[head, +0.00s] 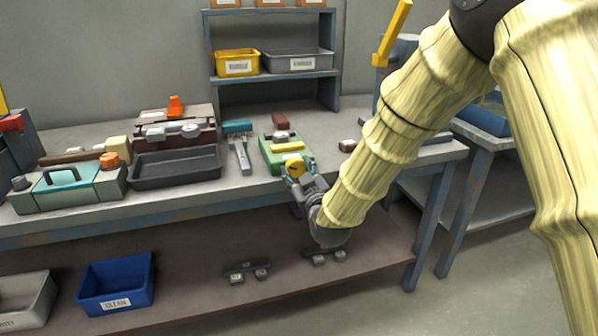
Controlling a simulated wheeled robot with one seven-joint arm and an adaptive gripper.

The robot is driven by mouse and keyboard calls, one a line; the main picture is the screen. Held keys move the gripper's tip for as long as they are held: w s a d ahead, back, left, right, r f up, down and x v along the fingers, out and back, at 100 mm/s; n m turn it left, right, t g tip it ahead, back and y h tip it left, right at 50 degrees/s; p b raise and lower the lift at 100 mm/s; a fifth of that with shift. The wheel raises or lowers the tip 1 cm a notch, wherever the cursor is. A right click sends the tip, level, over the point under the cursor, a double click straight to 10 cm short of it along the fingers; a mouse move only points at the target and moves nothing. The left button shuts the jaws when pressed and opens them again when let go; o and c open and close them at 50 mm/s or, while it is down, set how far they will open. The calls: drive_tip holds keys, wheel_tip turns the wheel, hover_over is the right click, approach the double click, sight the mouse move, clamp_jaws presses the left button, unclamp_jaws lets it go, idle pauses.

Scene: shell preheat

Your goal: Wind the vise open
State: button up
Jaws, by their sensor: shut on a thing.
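The green vise (271,151) stands at the front edge of the workbench, left of my arm. A yellow bar lies across its top, and a dark red block (280,121) is at its back. A round yellow part (295,168), seemingly the vise's handle, faces the front. My gripper (298,177) reaches in from the lower right and is shut on this handle. The fingers are small in the view and partly overlap the handle, so the exact grip is hard to see. The gap between the vise jaws cannot be made out.
A brush (239,145) and a dark tray (175,167) lie left of the vise. A toolbox (70,187) is farther left. A shelf with a yellow bin (237,63) and a grey bin (298,63) stands behind. Under the bench are a blue bin (117,284) and small dark fixtures (247,271).

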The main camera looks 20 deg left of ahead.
drive_tip(key=shift+n, duration=0.3)
idle(0.4)
drive_tip(key=o, duration=1)
drive_tip(key=shift+s, duration=0.1)
drive_tip(key=v, duration=1.1)
drive_tip(key=shift+s+d, duration=0.25)
drive_tip(key=shift+s, duration=0.05)
